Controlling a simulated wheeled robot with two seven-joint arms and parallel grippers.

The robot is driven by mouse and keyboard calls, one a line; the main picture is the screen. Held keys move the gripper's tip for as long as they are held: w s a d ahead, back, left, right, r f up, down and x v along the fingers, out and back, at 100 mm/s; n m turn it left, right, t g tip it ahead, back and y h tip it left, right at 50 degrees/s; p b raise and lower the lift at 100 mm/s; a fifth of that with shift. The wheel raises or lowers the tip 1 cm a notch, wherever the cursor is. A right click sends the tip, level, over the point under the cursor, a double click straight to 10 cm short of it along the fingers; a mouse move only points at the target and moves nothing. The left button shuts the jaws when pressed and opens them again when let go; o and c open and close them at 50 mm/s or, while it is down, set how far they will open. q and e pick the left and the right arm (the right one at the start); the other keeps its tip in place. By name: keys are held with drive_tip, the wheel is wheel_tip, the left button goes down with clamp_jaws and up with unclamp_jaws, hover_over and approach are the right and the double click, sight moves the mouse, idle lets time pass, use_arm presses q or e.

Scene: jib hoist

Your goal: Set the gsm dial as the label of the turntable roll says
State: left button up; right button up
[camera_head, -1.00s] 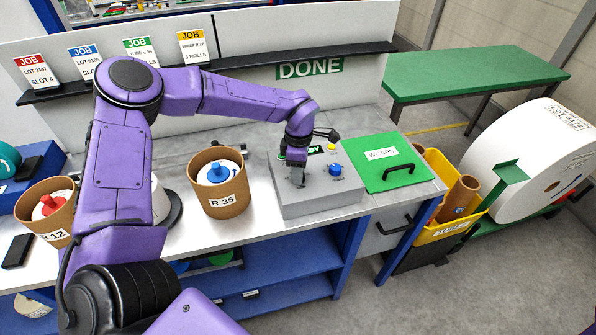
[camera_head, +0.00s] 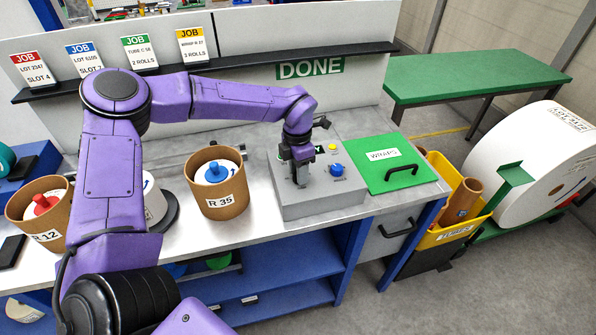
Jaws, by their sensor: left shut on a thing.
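A grey control box (camera_head: 322,200) stands on the bench, with a blue knob (camera_head: 337,169) and a yellow button (camera_head: 332,148) on its right side. My left gripper (camera_head: 301,182) points down at the left part of the box top. It is shut on a small part there, apparently a dial, which the fingers hide; its scale and setting cannot be read. The white turntable roll (camera_head: 152,203) stands on a black turntable (camera_head: 171,212), partly behind my left arm. Its label is not readable from here. My right gripper is not in view.
A cardboard tub marked R 35 (camera_head: 222,204) stands left of the box, and an R 12 tub (camera_head: 42,222) farther left. A green WRAPS panel (camera_head: 376,182) lies right of the box. Job cards line a black shelf (camera_head: 235,65) behind. A yellow bin (camera_head: 440,225) stands right of the bench.

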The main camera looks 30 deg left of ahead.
use_arm(q)
drive_tip(key=shift+s+f, duration=0.2)
drive_tip(key=o, duration=1)
drive_tip(key=shift+o, duration=0.3)
drive_tip(key=shift+w+d, duration=0.1)
drive_tip(key=shift+w, duration=0.15)
wheel_tip(320, 180, up, 11)
drive_tip(key=b, duration=0.2)
drive_tip(key=shift+w+a+f, duration=0.2)
drive_tip(key=shift+a, duration=0.1)
